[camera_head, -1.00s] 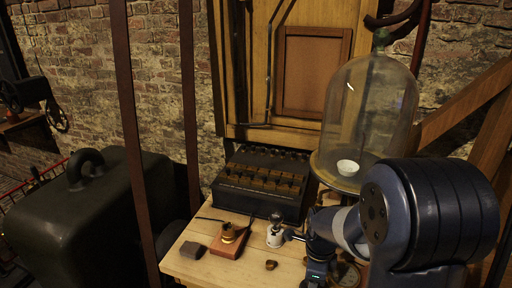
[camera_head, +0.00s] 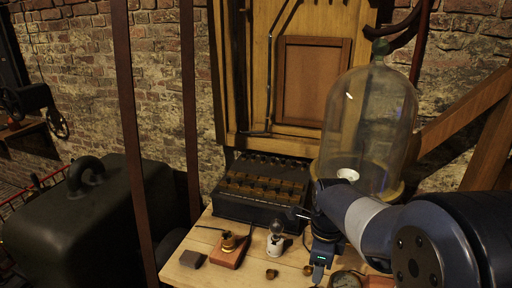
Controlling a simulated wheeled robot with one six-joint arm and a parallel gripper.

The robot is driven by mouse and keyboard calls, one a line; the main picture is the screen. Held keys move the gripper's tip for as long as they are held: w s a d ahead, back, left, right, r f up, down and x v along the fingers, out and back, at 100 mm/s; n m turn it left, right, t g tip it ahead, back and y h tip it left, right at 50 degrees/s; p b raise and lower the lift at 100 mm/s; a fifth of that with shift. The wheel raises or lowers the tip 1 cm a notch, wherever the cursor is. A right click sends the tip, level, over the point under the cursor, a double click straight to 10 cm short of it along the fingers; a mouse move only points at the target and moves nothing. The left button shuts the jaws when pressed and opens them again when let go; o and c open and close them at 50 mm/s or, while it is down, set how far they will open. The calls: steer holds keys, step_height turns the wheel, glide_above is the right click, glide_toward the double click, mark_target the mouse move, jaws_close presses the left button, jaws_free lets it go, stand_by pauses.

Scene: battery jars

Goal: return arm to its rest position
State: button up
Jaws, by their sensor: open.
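My arm (camera_head: 375,222) reaches in from the lower right, over the right side of the wooden bench. My gripper (camera_head: 302,213) is at its far end, small and dark, pointing left with thin jaws apart. It is in front of the black box's right end and above the bench, with nothing seen between the jaws. A small white lamp holder with a clear bulb (camera_head: 276,240) stands upright on the bench, left of and below the gripper, apart from it.
A glass bell jar (camera_head: 365,125) with a white cup (camera_head: 348,174) stands close behind my arm. A black box with several cells (camera_head: 262,190) stands at the back. A brass-topped wooden block (camera_head: 230,250), a grey block (camera_head: 193,258) and brass bits (camera_head: 272,274) lie in front.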

mark_target(314, 287)
step_height(314, 287, down, 10)
steer(key=shift+f+b, duration=0.25)
steer(key=shift+b, duration=0.05)
steer(key=shift+r+n, duration=0.25)
steer(key=shift+n, duration=0.55)
steer(key=n, duration=0.7)
steer(key=shift+p, duration=0.3)
steer(key=n, duration=0.4)
steer(key=shift+n, duration=0.4)
steer(key=n+p, duration=0.1)
steer(key=n, duration=0.3)
steer(key=shift+n, duration=0.3)
steer(key=shift+r, duration=1.3)
